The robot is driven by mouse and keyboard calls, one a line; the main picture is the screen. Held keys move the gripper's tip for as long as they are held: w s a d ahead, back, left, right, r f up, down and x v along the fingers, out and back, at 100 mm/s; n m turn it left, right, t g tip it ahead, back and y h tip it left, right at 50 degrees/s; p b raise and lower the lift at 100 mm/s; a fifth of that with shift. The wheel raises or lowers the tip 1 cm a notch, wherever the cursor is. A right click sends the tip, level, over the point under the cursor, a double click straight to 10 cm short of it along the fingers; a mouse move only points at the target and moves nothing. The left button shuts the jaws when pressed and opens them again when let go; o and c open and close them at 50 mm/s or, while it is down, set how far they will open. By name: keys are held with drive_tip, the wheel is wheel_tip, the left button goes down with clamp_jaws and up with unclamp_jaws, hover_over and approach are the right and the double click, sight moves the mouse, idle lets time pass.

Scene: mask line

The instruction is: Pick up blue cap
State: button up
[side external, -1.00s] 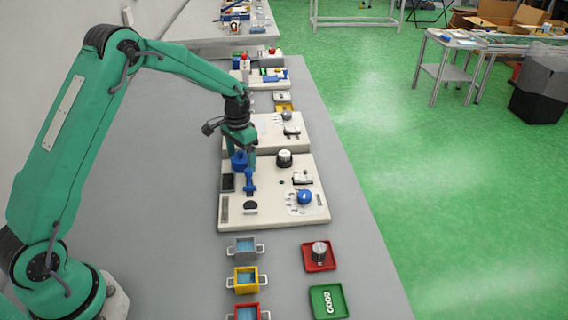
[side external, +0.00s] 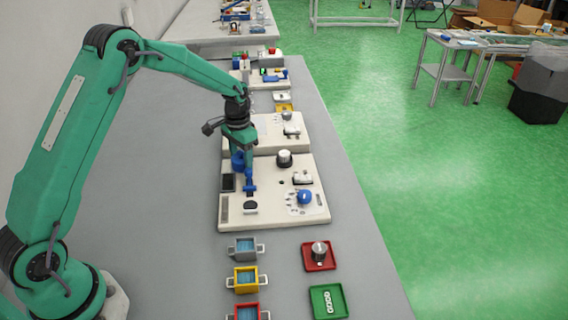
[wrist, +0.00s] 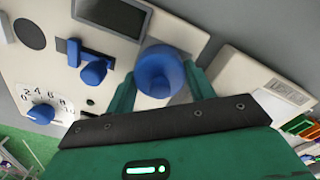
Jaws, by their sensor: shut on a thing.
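The blue cap (wrist: 160,72) is round and sits between the two fingers of my gripper (wrist: 162,86) in the wrist view. In the side external view, part of the cap (side external: 237,163) shows below and behind my gripper (side external: 244,162), at the upper left of the near cream panel (side external: 265,214). The fingers are shut on the cap from both sides. The cap's lower part is hidden, and I cannot tell whether it touches the panel.
The near panel also carries a blue lever (side external: 249,187), a dark screen (side external: 228,183), a black knob with a white top (side external: 284,157) and a blue dial (side external: 305,197). A second panel (side external: 268,130) stands behind. Handled boxes and a red tray (side external: 308,262) lie in front.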

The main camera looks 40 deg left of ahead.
sight(242, 153)
drive_tip(key=shift+r, duration=0.15)
drive_tip(key=shift+r, duration=0.55)
drive_tip(key=r, duration=0.3)
drive_tip(key=shift+s+d+r, duration=0.1)
drive_tip(key=shift+s+d, duration=0.05)
drive_tip(key=shift+d, duration=0.25)
drive_tip(key=s+d+r, duration=0.4)
drive_tip(key=d+r, duration=0.2)
drive_tip(key=d, duration=0.4)
drive_tip(key=shift+s+r, duration=0.15)
drive_tip(key=shift+r, duration=0.05)
drive_tip(key=shift+w, duration=0.2)
drive_tip(key=w, duration=0.3)
drive_tip(key=w+a+f, duration=0.1)
drive_tip(key=w, duration=0.7)
drive_tip(key=shift+w+a+f, duration=0.2)
drive_tip(key=shift+a+f, duration=0.1)
drive_tip(key=shift+f, duration=0.05)
drive_tip(key=shift+w+a+f, duration=0.1)
drive_tip(key=shift+w+f, duration=0.05)
drive_tip(key=shift+w, duration=0.25)
drive_tip(key=shift+w+a+f, duration=0.1)
drive_tip(key=shift+w, duration=0.3)
drive_tip(key=shift+f, duration=0.2)
